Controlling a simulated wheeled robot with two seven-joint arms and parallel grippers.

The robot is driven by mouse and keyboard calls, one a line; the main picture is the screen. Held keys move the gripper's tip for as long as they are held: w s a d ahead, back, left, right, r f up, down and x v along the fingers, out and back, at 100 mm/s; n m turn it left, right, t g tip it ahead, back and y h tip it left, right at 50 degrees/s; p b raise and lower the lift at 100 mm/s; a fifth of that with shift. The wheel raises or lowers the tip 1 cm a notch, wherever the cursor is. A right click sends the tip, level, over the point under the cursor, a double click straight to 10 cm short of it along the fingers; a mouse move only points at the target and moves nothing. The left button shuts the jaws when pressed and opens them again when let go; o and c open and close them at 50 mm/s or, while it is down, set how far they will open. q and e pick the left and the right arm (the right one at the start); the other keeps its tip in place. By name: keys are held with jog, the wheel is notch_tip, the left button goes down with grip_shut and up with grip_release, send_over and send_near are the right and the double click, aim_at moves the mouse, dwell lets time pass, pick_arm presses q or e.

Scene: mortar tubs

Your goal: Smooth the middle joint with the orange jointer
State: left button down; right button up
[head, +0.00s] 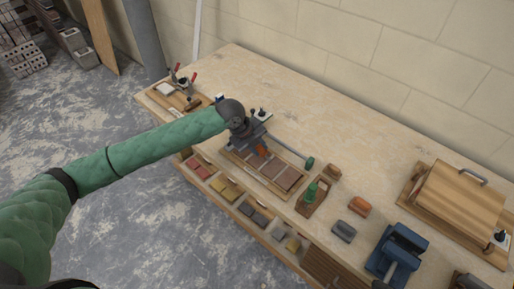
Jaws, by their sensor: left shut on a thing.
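My left gripper (257,146) is above the far left part of a wooden tray (262,180) that holds reddish-brown brick pieces (288,179). It is shut on a small orange thing, seemingly the orange jointer (263,152), of which only a bit shows below the fingers. The gripper hides the tray's left part and the joints there. I cannot tell whether the jointer touches a joint. A grey rod with a green end (309,163) runs along behind the tray. My right gripper is not in view.
A green-handled tool (312,191) stands on a wooden base right of the tray. An orange block (359,207), a grey block (343,231) and a blue device (405,242) sit further right. Colored samples (226,188) line the front.

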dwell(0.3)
pick_arm(q)
jog(key=shift+w+d+r, duration=0.1)
jog(key=shift+w+d, duration=0.35)
jog(key=shift+w, duration=0.15)
jog(key=shift+w, duration=0.15)
jog(key=shift+w+d, duration=0.4)
dwell(0.4)
jog(key=shift+r+p, duration=2.3)
jog(key=shift+r, duration=1.1)
